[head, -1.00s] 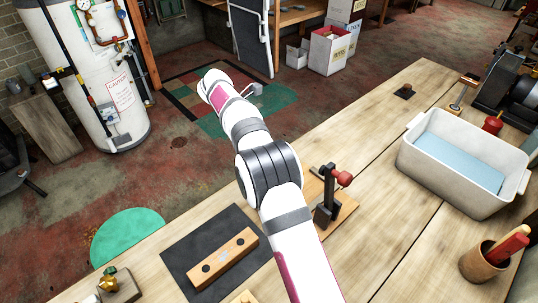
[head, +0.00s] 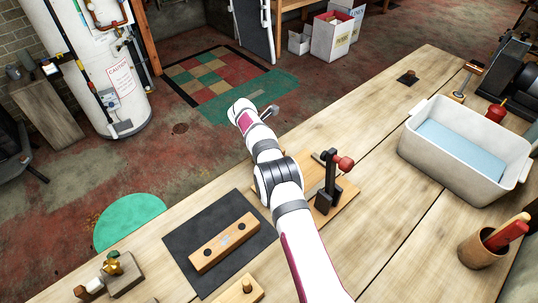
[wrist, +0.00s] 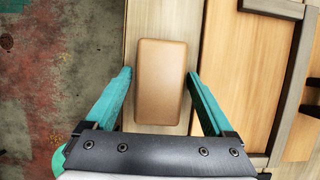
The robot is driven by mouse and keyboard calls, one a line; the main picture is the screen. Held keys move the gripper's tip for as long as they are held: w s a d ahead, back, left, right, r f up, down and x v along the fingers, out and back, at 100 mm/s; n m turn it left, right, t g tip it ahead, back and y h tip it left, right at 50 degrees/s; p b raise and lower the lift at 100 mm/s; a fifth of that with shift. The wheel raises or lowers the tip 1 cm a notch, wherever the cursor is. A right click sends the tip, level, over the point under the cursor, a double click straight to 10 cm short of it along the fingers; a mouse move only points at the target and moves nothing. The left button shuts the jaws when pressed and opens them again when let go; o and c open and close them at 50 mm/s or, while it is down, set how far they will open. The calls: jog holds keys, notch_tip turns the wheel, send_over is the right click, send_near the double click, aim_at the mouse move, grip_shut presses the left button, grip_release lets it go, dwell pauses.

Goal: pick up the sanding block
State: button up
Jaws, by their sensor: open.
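The sanding block, a plain tan block with rounded edges (wrist: 161,82), lies flat on pale bench wood in the wrist view. My gripper (wrist: 160,73) is open, with one teal finger on each side of the block's nearer half. Narrow gaps show between the fingertips and its sides. I cannot tell how far the fingertips are above the bench. In the head view my gripper (head: 262,113) is seen beyond my arm's joints, and the block is not visible there, apparently hidden by my arm.
A wooden board (wrist: 238,70) lies just right of the block; in the head view it carries an upright dark clamp with a red knob (head: 330,180). The bench edge and floor (wrist: 60,60) are left. A dark mat (head: 190,262) and white tub (head: 465,185) stand farther off.

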jog(key=shift+f, duration=0.2)
jog(key=shift+c, duration=0.3)
jog(key=c, duration=1.2)
jog(key=shift+o, duration=0.2)
jog(key=shift+r, duration=0.55)
notch_tip(320, 180, up, 4)
jog(key=shift+f, duration=0.1)
jog(key=s+d+r, duration=0.3)
jog(key=d+r, duration=0.3)
jog(key=d, duration=0.5)
jog(key=shift+s+r, duration=0.25)
jog(key=shift+r, duration=0.05)
